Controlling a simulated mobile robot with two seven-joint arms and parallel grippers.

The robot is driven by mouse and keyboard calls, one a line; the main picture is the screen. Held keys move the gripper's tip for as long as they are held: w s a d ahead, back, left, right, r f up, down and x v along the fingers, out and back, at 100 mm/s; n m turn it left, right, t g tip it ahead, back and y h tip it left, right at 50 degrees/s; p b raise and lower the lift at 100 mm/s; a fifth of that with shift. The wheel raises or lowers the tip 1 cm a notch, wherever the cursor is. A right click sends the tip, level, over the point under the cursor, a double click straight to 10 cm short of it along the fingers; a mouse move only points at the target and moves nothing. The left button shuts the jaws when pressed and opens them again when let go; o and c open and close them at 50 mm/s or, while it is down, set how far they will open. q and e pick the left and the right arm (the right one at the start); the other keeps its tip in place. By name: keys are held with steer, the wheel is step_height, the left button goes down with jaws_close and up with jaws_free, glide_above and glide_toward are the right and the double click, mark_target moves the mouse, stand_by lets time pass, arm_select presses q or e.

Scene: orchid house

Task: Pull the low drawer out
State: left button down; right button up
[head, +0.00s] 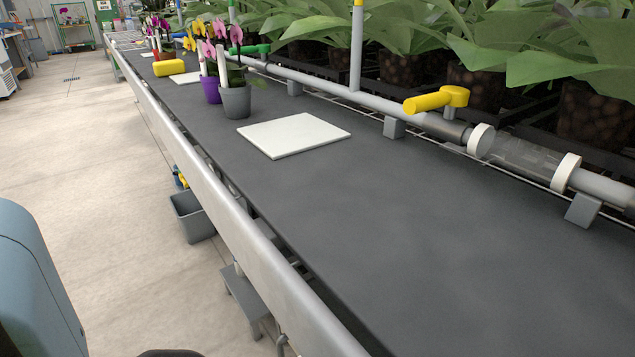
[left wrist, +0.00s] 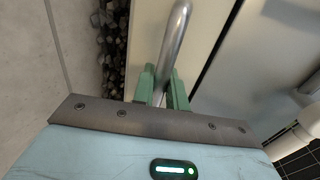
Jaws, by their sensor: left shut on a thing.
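In the left wrist view a round grey metal bar handle (left wrist: 177,32) runs across a cream panel (left wrist: 146,28), which looks like the drawer front. My left gripper (left wrist: 163,80) has its two green fingers on either side of the bar, shut on it. The far end of the handle bends toward the panel. How far the drawer stands out cannot be told. The head view shows neither the drawer nor my grippers.
Dark pebbles (left wrist: 111,45) lie beside the panel, with pale floor beyond. In the head view a long grey bench (head: 330,220) holds a white board (head: 293,135) and potted orchids (head: 236,100). A grey bin (head: 192,216) and a step stool (head: 243,295) stand under its edge. The left aisle is clear.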

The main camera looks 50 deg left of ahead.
arm_select(q)
steer(key=f+v, duration=0.2)
steer(key=v, duration=0.9)
steer(key=s+f+v, duration=0.1)
steer(key=f+v, duration=0.1)
steer(key=v, duration=0.9)
steer(key=shift+a+f+p, duration=0.2)
steer(key=shift+f+p, duration=0.05)
steer(key=shift+p, duration=0.15)
arm_select(e)
steer(key=shift+w+r, duration=0.3)
steer(key=shift+r, duration=0.2)
steer(key=shift+s, duration=0.2)
arm_select(q)
steer(key=c, duration=1.5)
jaws_free()
steer(key=shift+o, duration=0.2)
arm_select(e)
steer(key=shift+w, duration=0.1)
